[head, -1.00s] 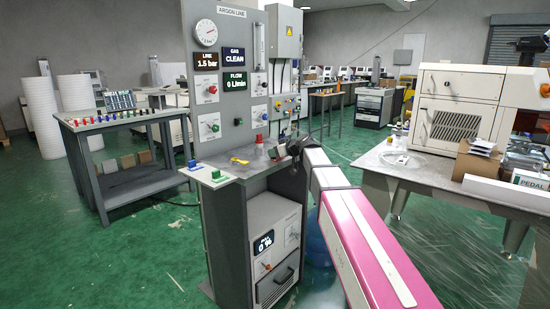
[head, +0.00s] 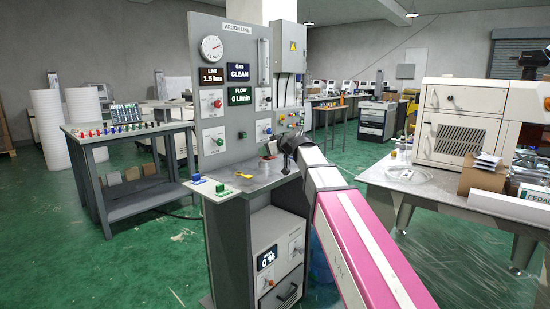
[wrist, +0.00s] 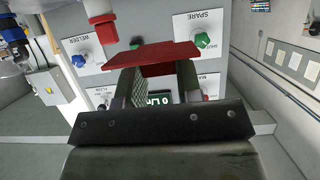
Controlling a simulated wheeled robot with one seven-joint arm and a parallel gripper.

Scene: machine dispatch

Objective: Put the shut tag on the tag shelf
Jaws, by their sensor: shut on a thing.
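My gripper (wrist: 150,85) is shut on a red tag (wrist: 155,54), a flat red piece gripped between the two fingers in the wrist view. I take it to be the shut tag; lettering on it cannot be read. In the head view my gripper (head: 284,147) is over the right of the argon stand's counter, in front of the gauge panel, and largely hides what it holds. A pale ledge (head: 209,192) at the counter's left end carries a blue piece (head: 196,178) and a green piece (head: 220,188). It may be the tag shelf; no label shows.
The argon panel (head: 225,75) with knobs and displays rises behind the counter. A yellow piece (head: 243,176) lies on the counter. A red-ended fitting (wrist: 100,12) is close to the held tag in the wrist view. A workbench (head: 410,180) stands right; green floor is open left.

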